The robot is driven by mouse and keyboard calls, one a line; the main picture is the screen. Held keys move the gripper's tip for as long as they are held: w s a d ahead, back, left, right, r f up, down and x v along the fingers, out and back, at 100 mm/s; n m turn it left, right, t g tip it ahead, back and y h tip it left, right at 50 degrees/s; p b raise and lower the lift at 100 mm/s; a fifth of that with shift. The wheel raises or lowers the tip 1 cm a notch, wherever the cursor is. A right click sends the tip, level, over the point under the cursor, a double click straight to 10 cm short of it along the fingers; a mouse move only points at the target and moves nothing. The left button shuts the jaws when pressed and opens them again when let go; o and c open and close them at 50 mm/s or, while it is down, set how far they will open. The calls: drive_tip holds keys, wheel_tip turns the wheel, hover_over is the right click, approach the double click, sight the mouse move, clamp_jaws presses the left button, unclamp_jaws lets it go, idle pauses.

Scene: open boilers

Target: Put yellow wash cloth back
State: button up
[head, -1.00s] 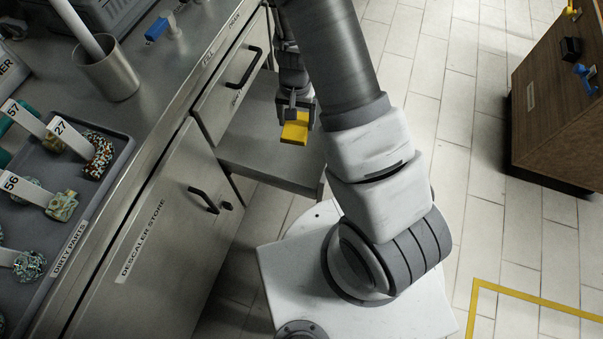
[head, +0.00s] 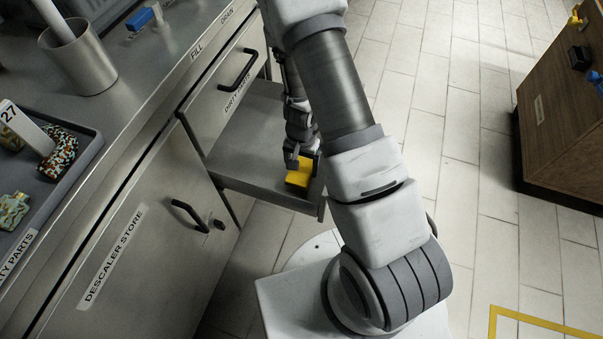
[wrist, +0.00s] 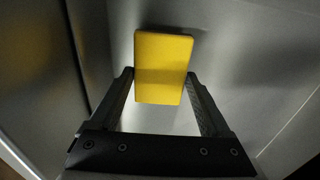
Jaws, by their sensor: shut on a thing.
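The yellow wash cloth (head: 299,173) is a flat, block-like yellow piece in the head view. My gripper (head: 303,160) is shut on it, and the arm reaches down from above. In the wrist view the cloth (wrist: 163,65) sits between the two dark fingers, with a shadow on the grey surface beside it. The cloth is over the outer end of a grey open drawer or shelf (head: 245,135) that juts from the counter. I cannot tell whether the cloth touches that surface.
The steel counter stands at left, with a closed handled front (head: 225,85) and a "DESCALER STORE" door (head: 125,240). A steel cup (head: 78,58), a blue item (head: 139,18) and a parts tray (head: 75,170) are on top. A wooden cabinet (head: 560,120) stands right, with clear tiled floor between.

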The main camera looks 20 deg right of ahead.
sight(301, 169)
drive_tip(key=shift+f+b, duration=0.45)
drive_tip(key=shift+f, duration=0.9)
drive_tip(key=shift+f, duration=0.15)
drive_tip(key=o, duration=1.3)
drive_tip(key=shift+c, duration=0.2)
